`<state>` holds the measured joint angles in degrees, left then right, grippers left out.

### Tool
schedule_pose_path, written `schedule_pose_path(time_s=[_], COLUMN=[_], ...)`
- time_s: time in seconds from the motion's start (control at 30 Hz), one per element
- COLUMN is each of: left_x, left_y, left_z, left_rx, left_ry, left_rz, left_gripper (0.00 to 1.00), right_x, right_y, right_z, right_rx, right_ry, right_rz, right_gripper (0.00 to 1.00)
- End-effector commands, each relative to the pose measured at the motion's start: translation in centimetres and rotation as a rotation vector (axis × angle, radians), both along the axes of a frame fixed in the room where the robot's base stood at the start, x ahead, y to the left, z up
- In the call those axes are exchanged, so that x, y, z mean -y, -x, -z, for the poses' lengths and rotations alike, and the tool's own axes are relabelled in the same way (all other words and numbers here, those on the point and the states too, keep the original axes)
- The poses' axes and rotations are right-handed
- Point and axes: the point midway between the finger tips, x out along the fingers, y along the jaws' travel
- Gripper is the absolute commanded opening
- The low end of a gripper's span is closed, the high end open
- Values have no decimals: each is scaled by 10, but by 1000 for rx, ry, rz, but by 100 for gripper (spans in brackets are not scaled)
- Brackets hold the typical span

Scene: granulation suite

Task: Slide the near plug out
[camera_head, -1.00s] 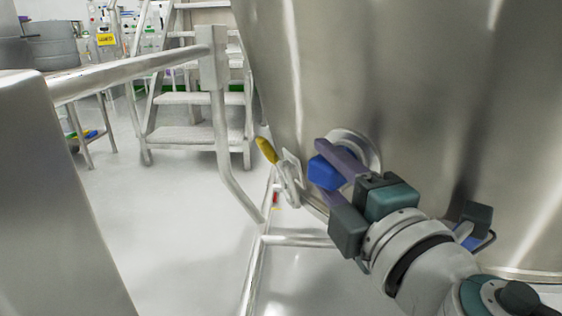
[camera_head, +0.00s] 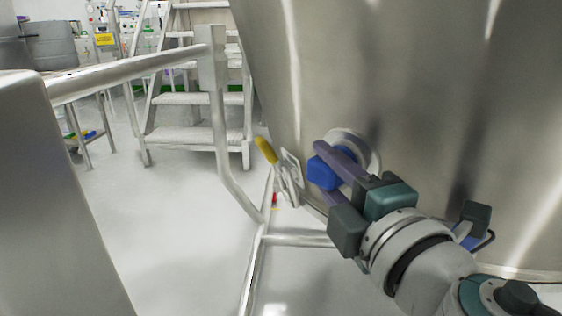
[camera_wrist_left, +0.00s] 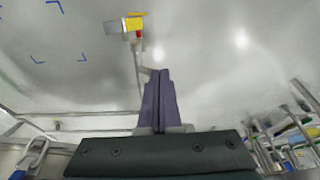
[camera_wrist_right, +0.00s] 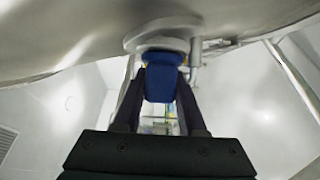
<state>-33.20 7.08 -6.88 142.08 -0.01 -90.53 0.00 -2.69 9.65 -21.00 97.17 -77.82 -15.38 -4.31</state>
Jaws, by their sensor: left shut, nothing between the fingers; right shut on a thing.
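The near plug is a blue block (camera_head: 323,174) set at a round metal port (camera_head: 362,150) on the side of a large steel vessel (camera_head: 400,80). My right gripper (camera_head: 335,170) has its purple fingers on either side of the plug and is shut on it. In the right wrist view the plug (camera_wrist_right: 158,84) lies between the two fingers, right below the port's flange (camera_wrist_right: 160,36). Whether any gap has opened between plug and port is hard to tell. My left gripper (camera_wrist_left: 159,90) is shut and empty in the left wrist view.
A yellow-handled lever (camera_head: 266,150) sits on the vessel just left of the plug. A metal rail (camera_head: 140,70) and frame stand at left, with white steps (camera_head: 190,100) behind. The floor (camera_head: 170,230) at left is clear.

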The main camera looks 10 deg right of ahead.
Motion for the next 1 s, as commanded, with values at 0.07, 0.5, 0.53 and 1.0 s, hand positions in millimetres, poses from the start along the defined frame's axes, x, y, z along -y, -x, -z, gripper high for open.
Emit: schedule_pose_path(time_s=[0.07, 0.5, 0.53, 1.0], left_x=[1, 2, 2, 0], left_y=[0, 0, 0, 0], left_z=[0, 1, 1, 4], left_rx=[0, 0, 0, 0], left_ry=[2, 8, 8, 0], left_rz=[-1, -6, -6, 0], left_gripper=[0, 0, 0, 0], right_x=[0, -3, -6, -30], right_y=[0, 2, 4, 20], right_z=[0, 1, 1, -1], right_rx=[0, 0, 0, 1], right_ry=[0, -1, -2, 1], right_rz=[0, 0, -1, -5], right_gripper=[0, 0, 0, 41])
